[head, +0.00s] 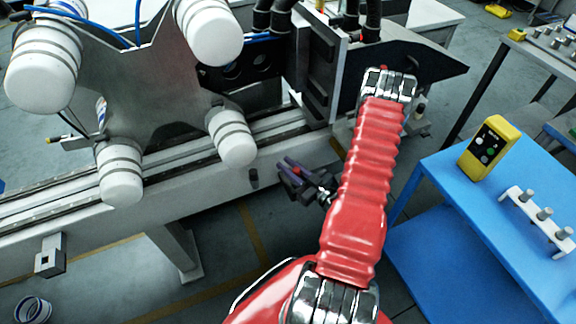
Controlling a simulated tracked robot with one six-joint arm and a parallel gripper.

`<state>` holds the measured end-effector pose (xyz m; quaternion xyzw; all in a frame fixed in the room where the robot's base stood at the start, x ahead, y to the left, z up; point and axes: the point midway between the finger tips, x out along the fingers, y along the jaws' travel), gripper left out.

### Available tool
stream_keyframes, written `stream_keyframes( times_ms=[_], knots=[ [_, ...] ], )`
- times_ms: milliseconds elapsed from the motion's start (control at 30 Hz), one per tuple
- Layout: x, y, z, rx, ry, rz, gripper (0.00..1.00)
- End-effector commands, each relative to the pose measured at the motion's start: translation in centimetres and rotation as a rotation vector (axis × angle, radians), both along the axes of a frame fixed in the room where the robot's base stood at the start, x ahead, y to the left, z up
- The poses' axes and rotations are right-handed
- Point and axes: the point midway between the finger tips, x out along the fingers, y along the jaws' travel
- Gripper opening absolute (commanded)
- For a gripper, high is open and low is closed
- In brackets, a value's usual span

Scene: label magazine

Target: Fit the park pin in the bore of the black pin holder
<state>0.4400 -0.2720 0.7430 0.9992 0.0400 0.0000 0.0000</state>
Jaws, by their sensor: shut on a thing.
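My gripper (294,174) has dark jaws and is in front of the machine's pale beam, just left of my red arm. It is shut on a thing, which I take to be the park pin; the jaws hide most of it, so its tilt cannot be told. A small black cylinder (253,178), apparently the pin holder, is on the front face of the beam. It is a short way left of my gripper's tips, with a visible gap between them. Its bore cannot be made out from here.
The pale beam (190,205) with rails crosses the left side. A plate with white rollers (233,137) overhangs it. At right, a blue table (470,215) carries a yellow control box (488,146) and a white rack (528,212) with grey pins. Floor shows below the beam.

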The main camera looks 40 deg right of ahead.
Motion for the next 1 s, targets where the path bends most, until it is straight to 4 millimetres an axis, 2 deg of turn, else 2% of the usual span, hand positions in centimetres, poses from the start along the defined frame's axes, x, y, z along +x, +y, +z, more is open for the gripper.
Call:
stream_keyframes(
  times_ms=[833, 867, 1000],
  knots=[
    [0.0, 0.0, -1.5, 0.0, 0.0, 0.0, 0.0],
    [0.0, 0.0, -1.5, 0.0, 0.0, 0.0, 0.2],
    [0.0, 0.0, -1.5, 0.0, 0.0, 0.0, 0.3]
  ],
)
